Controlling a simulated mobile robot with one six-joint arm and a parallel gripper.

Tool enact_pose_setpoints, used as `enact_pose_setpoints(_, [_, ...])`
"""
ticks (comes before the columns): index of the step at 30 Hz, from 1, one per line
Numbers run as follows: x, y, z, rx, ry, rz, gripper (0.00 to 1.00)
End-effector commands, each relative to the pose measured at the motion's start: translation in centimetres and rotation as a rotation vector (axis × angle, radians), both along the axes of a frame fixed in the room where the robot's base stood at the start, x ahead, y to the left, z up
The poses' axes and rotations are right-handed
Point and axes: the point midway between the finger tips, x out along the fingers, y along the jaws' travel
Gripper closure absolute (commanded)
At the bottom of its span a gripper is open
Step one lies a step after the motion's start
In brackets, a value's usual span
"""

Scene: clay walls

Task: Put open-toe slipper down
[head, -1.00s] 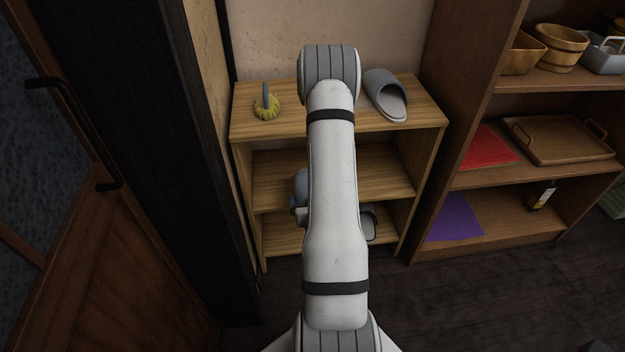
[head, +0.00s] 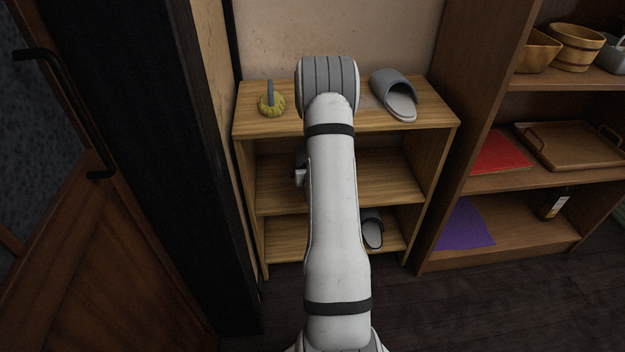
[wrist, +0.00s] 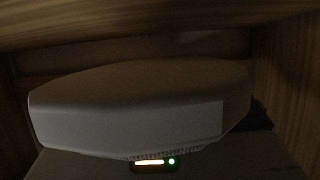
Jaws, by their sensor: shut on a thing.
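My gripper (head: 300,177) shows only as a small grey part at the left edge of my arm, at the middle compartment of the wooden shelf unit (head: 250,122). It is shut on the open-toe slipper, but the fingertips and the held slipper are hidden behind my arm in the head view. In the wrist view, a large pale grey rounded shape with a small lit strip fills the middle, between dark wooden sides and under a board; I cannot make out the slipper there. One grey slipper (head: 401,105) lies on the top board at the right. Another slipper (head: 373,229) lies on the bottom board.
A yellow-green ribbed object with a grey handle (head: 271,101) stands on the top board at the left. A second shelf at the right holds wooden buckets (head: 577,47), a red sheet (head: 499,152), a tray (head: 570,146) and a purple sheet (head: 464,225). A door stands left.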

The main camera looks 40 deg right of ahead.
Motion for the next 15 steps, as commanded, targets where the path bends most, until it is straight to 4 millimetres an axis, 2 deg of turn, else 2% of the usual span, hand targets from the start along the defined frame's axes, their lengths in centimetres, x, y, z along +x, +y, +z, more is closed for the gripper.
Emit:
enact_pose_setpoints(5, [0.0,0.0,-1.2,-0.001,-0.001,-0.001,0.34])
enact_pose_setpoints(11, [0.0,-0.1,-4.3,-0.001,-0.001,-0.001,0.34])
enact_pose_setpoints(15, [0.3,-0.3,-4.4,-0.002,-0.002,-0.001,0.34])
